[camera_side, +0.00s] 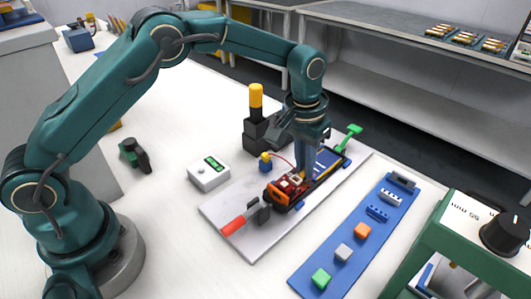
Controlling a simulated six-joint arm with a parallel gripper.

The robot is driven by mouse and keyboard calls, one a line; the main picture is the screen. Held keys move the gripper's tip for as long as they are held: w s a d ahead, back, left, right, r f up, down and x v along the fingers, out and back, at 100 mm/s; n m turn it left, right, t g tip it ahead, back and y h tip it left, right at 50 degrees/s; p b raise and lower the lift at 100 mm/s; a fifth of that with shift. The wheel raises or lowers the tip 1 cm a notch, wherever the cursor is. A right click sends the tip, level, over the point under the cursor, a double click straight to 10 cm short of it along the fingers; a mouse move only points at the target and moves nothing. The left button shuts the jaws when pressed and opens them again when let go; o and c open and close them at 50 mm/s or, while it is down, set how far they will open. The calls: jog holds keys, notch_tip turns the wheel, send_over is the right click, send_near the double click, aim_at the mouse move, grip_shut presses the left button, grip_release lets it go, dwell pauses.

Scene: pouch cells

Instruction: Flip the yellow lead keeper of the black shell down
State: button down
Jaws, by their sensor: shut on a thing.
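The black shell (299,205) lies on a pale grey plate, running from lower left to upper right. A red board with small yellowish parts (288,185) sits in its near end, and a blue panel (327,160) shows in its far end. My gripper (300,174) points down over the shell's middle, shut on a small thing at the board. That thing seems to be the yellow lead keeper, but the fingers largely hide it and its tilt cannot be told. A thin red wire runs from the board area toward a small yellow and blue block (265,160).
A red-handled clamp (236,224) stands at the plate's (255,240) near end, a green handle (350,134) at the far end. A black post with a yellow top (256,100) rises close behind. A white meter box (208,173) is left; a blue strip with colored blocks (325,256) is right.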

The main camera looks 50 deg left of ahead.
aim_at(301, 175)
jog(key=c, duration=0.9)
grip_release()
jog(key=shift+s+r, duration=0.2)
jog(key=shift+r, duration=1.1)
jog(key=shift+s+r, duration=0.15)
jog(key=shift+r, duration=1.15)
